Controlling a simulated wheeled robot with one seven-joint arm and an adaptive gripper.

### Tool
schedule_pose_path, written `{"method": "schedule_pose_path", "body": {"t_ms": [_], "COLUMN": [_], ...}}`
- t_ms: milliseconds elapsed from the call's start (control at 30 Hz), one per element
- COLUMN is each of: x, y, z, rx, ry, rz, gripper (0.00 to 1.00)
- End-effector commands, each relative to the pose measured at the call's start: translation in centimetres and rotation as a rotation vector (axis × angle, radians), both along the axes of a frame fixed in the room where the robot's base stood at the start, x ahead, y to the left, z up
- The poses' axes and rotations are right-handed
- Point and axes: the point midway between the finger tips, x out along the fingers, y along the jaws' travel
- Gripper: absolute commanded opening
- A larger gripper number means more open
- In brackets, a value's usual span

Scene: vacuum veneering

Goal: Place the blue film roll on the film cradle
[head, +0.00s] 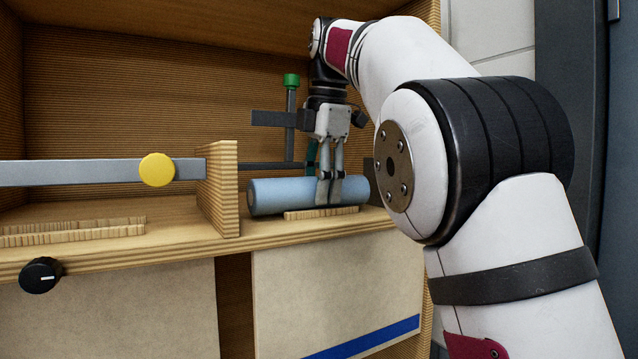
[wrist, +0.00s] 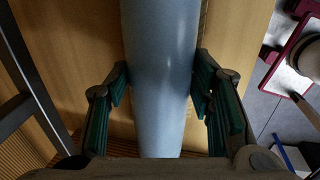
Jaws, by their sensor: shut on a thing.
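The blue film roll (head: 285,195) lies level in the right-hand bay of the wooden shelf, in the head view. My gripper (head: 329,198) points down and is shut on the roll, right of its middle. In the wrist view the roll (wrist: 160,50) runs between the green finger pads, one on each side. A low wooden strip, which looks like the front of the film cradle (head: 320,213), is just in front of and below the roll. The roll hides the rest of it. I cannot tell whether the roll touches the cradle.
An upright wooden divider (head: 220,190) stands close to the roll's left end. A grey bar with a yellow knob (head: 157,170) crosses the left bay above another wooden strip (head: 75,231). A post with a green cap (head: 291,80) stands behind the roll. A black knob (head: 41,275) is on the front edge.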

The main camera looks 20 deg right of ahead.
Motion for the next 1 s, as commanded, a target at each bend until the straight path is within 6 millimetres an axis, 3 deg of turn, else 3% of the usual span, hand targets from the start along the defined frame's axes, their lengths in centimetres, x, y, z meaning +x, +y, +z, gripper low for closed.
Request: {"method": "schedule_pose_path", "body": {"t_ms": [400, 433, 500, 900, 1000], "x": [0.1, 0.1, 0.1, 0.2, -1.0], "y": [0.0, 0.0, 0.0, 0.0, 0.3], "z": [-0.5, -0.5, -0.5, -0.3, 0.6], "rx": [0.001, 0.000, 0.000, -0.001, 0.000], "ry": [0.001, 0.002, 0.001, 0.001, 0.002], "rz": [0.000, 0.000, 0.000, 0.000, 0.000], "gripper": [0.10, 0.55, 0.69, 0.69, 0.69]}}
